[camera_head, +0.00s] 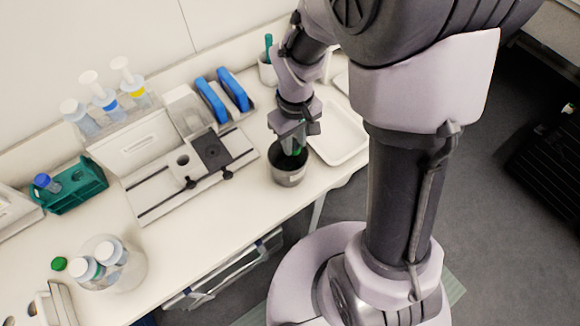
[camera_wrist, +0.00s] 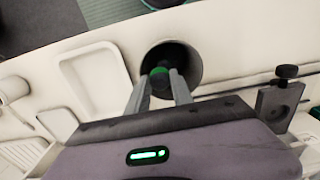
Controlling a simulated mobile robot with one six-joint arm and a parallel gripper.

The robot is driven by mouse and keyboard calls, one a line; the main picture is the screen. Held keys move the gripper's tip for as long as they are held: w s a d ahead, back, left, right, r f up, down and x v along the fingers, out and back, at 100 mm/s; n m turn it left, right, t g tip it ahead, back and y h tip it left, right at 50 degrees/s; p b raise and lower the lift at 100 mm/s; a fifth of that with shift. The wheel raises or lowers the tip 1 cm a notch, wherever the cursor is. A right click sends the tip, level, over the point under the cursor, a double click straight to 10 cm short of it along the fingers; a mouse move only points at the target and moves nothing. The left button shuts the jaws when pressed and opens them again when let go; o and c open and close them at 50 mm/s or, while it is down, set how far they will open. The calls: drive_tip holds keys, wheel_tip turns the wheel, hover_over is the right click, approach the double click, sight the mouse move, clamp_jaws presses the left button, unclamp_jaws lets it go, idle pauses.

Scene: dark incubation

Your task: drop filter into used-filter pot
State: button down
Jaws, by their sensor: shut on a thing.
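The used-filter pot (camera_head: 290,174) is a dark grey open cup with a small pale label, standing upright near the front edge of the bench. It also shows in the wrist view (camera_wrist: 196,62). My gripper (camera_head: 294,148) points down over the pot's mouth. In the wrist view my gripper (camera_wrist: 160,88) has its two fingers closed on the filter (camera_wrist: 159,72), a small round piece with a green part. The filter is over the pot's opening, inside its rim as seen from above. How deep it sits is hard to tell.
A white tray (camera_head: 342,136) lies right of the pot. A rail fixture with a black plate (camera_head: 211,150) is to the left. The bench front near the pot is clear.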

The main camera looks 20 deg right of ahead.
drive_tip(key=c, duration=1)
unclamp_jaws()
drive_tip(key=shift+c, duration=0.2)
wheel_tip(320, 180, up, 18)
drive_tip(key=p, duration=0.5)
drive_tip(key=shift+f+p, duration=0.25)
drive_tip(key=shift+p, duration=0.05)
drive_tip(key=s+a+f+m+t+y+b, duration=0.1)
drive_tip(key=s+a+f+m+t+b, duration=0.1)
drive_tip(key=s+b, duration=0.4)
drive_tip(key=s+a+f+m+t+y+b, duration=0.1)
drive_tip(key=s+a+f+m+t+b, duration=0.1)
drive_tip(key=s+m+b, duration=0.4)
drive_tip(key=shift+s+f+t+b, duration=0.35)
drive_tip(key=shift+f+t+b, duration=0.55)
drive_tip(key=shift+f+b, duration=0.5)
